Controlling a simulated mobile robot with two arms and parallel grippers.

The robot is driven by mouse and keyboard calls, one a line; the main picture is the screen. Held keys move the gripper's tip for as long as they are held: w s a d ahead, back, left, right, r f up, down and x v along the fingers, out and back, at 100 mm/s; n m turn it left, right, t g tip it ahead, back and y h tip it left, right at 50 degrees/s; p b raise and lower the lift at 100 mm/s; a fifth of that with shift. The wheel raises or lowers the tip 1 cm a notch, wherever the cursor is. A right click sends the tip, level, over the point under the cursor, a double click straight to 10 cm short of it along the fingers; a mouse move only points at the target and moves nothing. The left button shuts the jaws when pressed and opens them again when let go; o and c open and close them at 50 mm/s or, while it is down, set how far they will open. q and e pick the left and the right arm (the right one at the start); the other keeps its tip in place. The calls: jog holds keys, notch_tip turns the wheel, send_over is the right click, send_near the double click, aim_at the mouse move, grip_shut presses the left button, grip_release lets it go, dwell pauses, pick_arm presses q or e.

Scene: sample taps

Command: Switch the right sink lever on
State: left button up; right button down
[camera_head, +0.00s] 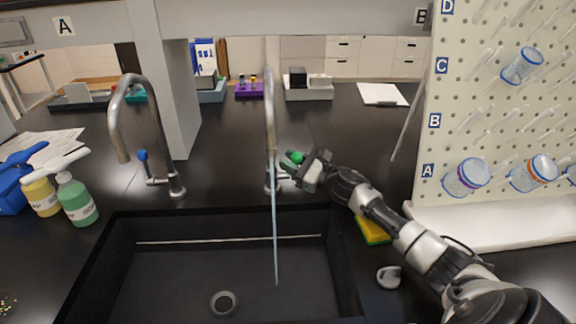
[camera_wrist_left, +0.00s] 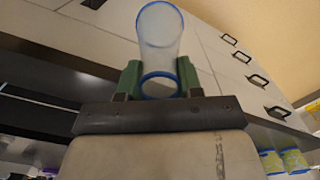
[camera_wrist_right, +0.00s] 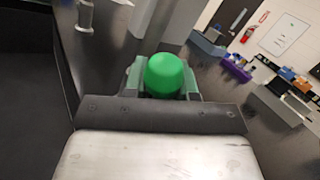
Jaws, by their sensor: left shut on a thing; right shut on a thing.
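The right sink tap (camera_head: 269,110) stands behind the sink, and a thin stream of water (camera_head: 275,230) falls from it into the basin. Its lever has a green knob (camera_head: 297,157). My right gripper (camera_head: 306,172) is shut on this knob; in the right wrist view the round green knob (camera_wrist_right: 164,72) sits between the fingers. My left gripper (camera_wrist_left: 160,80) is out of the head view. In the left wrist view it is shut on a clear cup (camera_wrist_left: 160,35) with blue rims.
The left tap (camera_head: 128,90) with a blue-knobbed lever (camera_head: 143,157) stands beside it. The black sink (camera_head: 180,270) lies in front. Bottles (camera_head: 76,200) stand at left. A yellow-green sponge (camera_head: 373,230) and a pegboard (camera_head: 500,90) with cups are at right.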

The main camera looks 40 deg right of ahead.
jog(key=c, duration=0.9)
grip_release()
jog(key=shift+r, duration=0.15)
pick_arm(q)
notch_tip(320, 180, down, 3)
jog(key=b, duration=0.3)
jog(key=shift+f, duration=0.1)
pick_arm(e)
jog(key=s+d+r, duration=0.4)
jog(key=s+r, duration=0.6)
jog(key=shift+s+d+r, duration=0.35)
jog(key=shift+d+r, duration=0.05)
